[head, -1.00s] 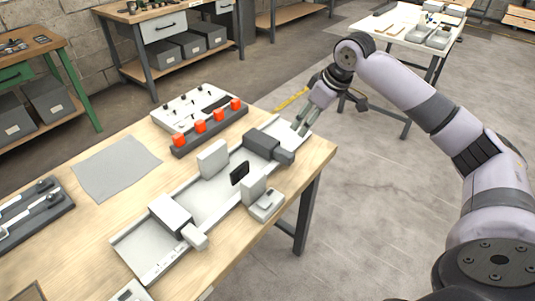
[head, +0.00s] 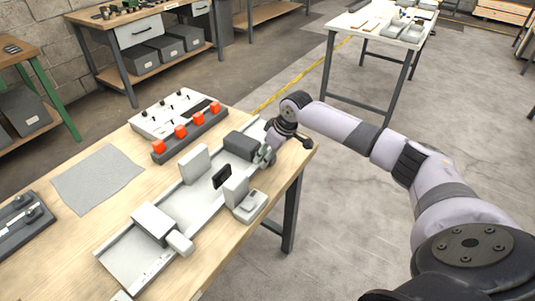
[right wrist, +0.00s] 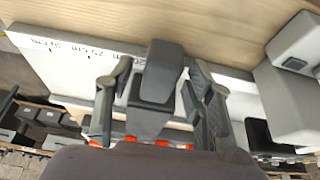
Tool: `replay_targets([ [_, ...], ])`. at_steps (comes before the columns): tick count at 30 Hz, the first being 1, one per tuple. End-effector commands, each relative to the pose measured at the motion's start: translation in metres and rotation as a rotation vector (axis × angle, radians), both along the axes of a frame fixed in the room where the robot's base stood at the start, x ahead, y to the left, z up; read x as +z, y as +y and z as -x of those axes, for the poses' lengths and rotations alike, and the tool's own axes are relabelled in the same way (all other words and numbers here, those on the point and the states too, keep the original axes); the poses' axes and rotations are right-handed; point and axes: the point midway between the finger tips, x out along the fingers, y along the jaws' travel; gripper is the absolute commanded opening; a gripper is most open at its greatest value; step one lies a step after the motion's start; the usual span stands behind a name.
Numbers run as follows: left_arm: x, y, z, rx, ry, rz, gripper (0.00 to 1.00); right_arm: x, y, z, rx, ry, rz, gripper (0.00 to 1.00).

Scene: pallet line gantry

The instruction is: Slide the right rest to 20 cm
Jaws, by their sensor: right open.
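The right rest, a dark grey block (head: 240,146), sits across the far right end of the pale tray (head: 125,262). Its grey handle (right wrist: 160,72) shows in the right wrist view between the fingers of my right gripper (right wrist: 158,108). The gripper is open, with one finger on each side of the handle; I cannot tell whether either touches it. In the head view my right gripper (head: 266,156) is at the rest's right end. A printed scale (right wrist: 85,50) runs along the tray edge; marks near the handle are partly hidden. My left gripper is out of view.
A white rest (head: 153,222) sits at the tray's near left end. A panel with orange blocks (head: 187,132) lies behind; a grey mat (head: 97,178) lies left.

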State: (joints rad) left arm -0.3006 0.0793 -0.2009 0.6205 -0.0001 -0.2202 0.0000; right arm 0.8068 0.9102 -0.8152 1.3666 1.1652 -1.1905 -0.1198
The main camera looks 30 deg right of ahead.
Motion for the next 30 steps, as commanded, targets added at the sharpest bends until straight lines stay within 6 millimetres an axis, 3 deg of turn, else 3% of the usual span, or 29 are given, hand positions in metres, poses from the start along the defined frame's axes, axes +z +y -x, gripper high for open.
replay_targets([
  [10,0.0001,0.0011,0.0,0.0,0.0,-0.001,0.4,-0.004,0.0006,-0.0017,0.0,-0.001,0.0,0.48],
  [30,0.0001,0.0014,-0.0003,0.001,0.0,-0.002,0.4,-0.0036,0.0004,-0.0015,0.0,0.0,0.0,0.04],
])
